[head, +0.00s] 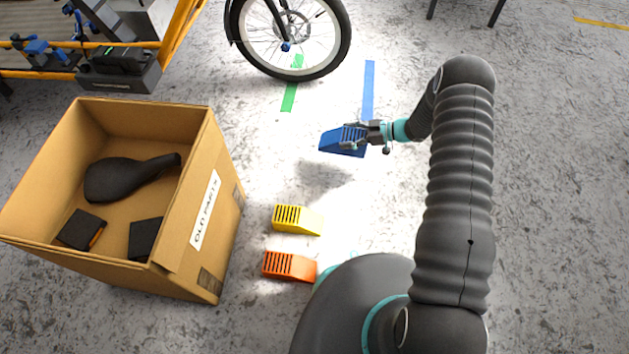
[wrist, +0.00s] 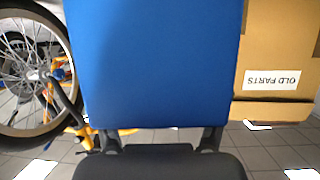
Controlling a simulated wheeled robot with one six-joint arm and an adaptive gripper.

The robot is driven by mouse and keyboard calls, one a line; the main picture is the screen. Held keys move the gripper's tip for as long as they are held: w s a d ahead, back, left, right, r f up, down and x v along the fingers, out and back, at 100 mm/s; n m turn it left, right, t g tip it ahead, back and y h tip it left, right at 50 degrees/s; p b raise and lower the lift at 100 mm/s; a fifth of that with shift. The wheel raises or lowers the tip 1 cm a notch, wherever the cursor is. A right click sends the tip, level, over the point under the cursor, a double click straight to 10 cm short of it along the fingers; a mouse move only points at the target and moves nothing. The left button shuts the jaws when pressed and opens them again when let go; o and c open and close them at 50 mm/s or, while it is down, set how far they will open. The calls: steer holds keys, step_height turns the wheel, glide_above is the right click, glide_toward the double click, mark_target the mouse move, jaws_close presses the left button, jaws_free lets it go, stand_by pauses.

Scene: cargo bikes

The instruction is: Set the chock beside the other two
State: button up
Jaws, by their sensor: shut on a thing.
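A blue wedge chock (head: 341,141) is held in my gripper (head: 364,137), which is shut on its right, tall end. The chock appears to be in the air, with a shadow on the floor below it. In the wrist view the blue chock (wrist: 155,65) fills the middle and hides much behind it. A yellow chock (head: 297,219) and an orange chock (head: 289,266) lie on the floor beside the box, one in front of the other. Both have slotted ends at left and slope down to the right. The held chock is beyond them, up and right in the head view.
An open cardboard box (head: 228,200) marked OLD PARTS, holding a saddle and dark blocks, stands left of the two chocks. A bike wheel (head: 335,45) stands at the back. Green (head: 290,97) and blue (head: 369,85) tape strips mark the floor. Floor beyond the yellow chock is clear.

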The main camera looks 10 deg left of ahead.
steer(key=shift+w+a+f, duration=0.15)
steer(key=shift+a+f, duration=0.45)
steer(key=shift+a, duration=0.25)
steer(key=shift+a+f+n+g, duration=0.25)
steer(key=shift+n+g, duration=0.05)
steer(key=shift+g, duration=0.1)
steer(key=shift+s+a+f, duration=1.05)
steer(key=shift+s+f, duration=0.55)
steer(key=shift+f, duration=0.2)
steer(key=shift+s+a+f, duration=1.05)
steer(key=shift+s+f, duration=0.6)
steer(key=shift+f, duration=0.15)
steer(key=shift+s+a+f, duration=1.05)
steer(key=shift+s+f, duration=0.55)
steer(key=shift+f, duration=0.2)
steer(key=shift+f, duration=0.15)
steer(key=o, duration=1.7)
steer(key=shift+c, duration=0.2)
